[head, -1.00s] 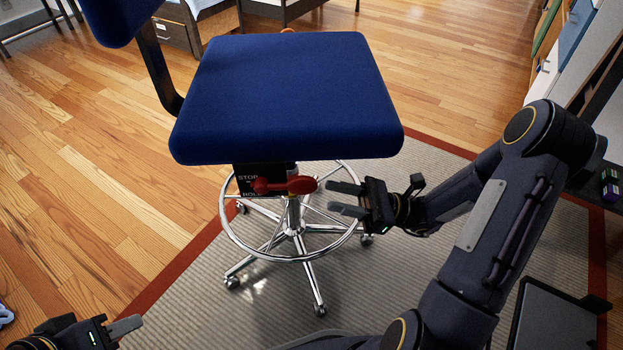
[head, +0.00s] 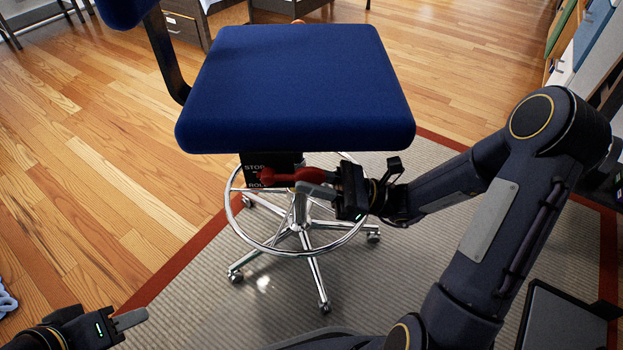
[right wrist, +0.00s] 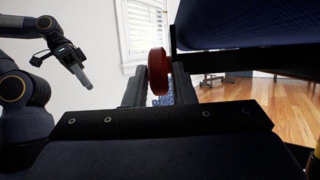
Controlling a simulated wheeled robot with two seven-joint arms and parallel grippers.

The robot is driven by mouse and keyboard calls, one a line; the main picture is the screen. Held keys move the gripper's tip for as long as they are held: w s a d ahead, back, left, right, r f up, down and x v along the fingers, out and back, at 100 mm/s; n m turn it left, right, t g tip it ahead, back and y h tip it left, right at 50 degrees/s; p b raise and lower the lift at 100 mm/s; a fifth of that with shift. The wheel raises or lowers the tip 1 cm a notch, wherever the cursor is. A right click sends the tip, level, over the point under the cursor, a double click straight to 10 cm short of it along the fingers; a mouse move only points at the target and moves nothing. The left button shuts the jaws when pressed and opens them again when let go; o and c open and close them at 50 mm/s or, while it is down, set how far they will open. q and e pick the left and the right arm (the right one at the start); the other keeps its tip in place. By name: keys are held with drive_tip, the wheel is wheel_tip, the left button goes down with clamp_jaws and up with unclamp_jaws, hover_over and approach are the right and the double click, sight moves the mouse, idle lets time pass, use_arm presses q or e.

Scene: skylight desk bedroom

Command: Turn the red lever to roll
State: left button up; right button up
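The red lever (head: 285,175) sticks out to the right from a black box (head: 262,160) under the blue chair seat, beside the words STOP and ROLL. My right gripper (head: 318,182) is at the lever's free end, with its lower finger just below it; its upper finger is hidden. In the right wrist view the red knob (right wrist: 158,72) sits between the two fingers with little or no visible gap; whether they press on it is unclear. My left gripper (head: 130,319) is at the bottom left, away from the chair, with its fingers together and empty.
The blue seat (head: 295,85) is close above my right gripper. The chrome foot ring (head: 262,247) and wheeled base are below it. The chair stands on a grey rug (head: 400,265) with a red border. Wooden floor (head: 90,200) is clear to the left.

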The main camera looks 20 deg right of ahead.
clamp_jaws()
drive_tip(key=r+h+p, duration=0.1)
drive_tip(key=p, duration=0.2)
drive_tip(key=shift+r+p, duration=0.25)
drive_tip(key=shift+p, duration=0.15)
drive_tip(key=shift+f, duration=0.3)
